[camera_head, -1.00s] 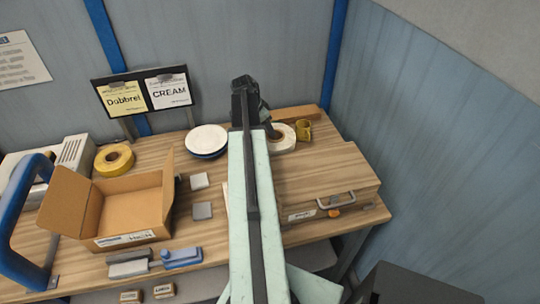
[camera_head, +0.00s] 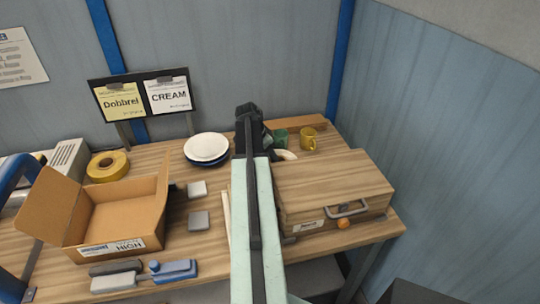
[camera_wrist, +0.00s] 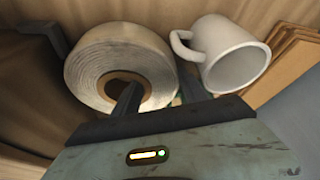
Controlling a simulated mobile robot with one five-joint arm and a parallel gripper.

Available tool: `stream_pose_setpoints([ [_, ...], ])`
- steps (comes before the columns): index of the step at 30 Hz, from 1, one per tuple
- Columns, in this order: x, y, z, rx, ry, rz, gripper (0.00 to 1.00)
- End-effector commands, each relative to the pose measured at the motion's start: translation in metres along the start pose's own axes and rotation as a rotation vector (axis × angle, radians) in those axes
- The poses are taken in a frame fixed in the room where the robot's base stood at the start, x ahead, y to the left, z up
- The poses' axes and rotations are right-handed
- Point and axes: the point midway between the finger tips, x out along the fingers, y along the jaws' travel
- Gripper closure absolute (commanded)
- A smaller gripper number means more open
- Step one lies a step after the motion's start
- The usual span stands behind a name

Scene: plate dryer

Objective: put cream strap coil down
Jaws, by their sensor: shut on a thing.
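The cream strap coil (camera_wrist: 105,60) fills the upper left of the wrist view. One finger of my gripper (camera_wrist: 160,92) is in the coil's hole and the other is outside its right side, so the gripper is shut on the coil's wall. In the head view only a small pale part of the coil (camera_head: 287,155) shows beside my arm, behind the wooden case. My gripper (camera_head: 268,138) is largely hidden there by the arm. I cannot tell whether the coil touches the table.
A pale mug (camera_wrist: 232,52) is close to the coil's right in the wrist view. The head view shows a green mug (camera_head: 281,137), a yellow mug (camera_head: 308,139), a wooden case (camera_head: 325,185), stacked plates (camera_head: 206,148), a yellow coil (camera_head: 108,167) and an open carton (camera_head: 125,222).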

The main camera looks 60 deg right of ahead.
Motion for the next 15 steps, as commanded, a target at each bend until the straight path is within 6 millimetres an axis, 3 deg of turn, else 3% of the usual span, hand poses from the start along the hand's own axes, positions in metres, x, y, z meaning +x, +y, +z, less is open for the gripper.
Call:
stream_pose_setpoints([
  [2, 0.0029, 0.0002, 0.0008, 0.000, 0.001, 0.000, 1.00],
  [3, 0.0033, 0.0001, 0.0011, 0.000, 0.000, 0.000, 0.47],
  [4, 0.0023, 0.0001, 0.0007, 0.000, 0.000, 0.000, 0.40],
  [15, -0.0001, 0.0003, -0.0006, 0.001, 0.000, 0.000, 0.40],
])
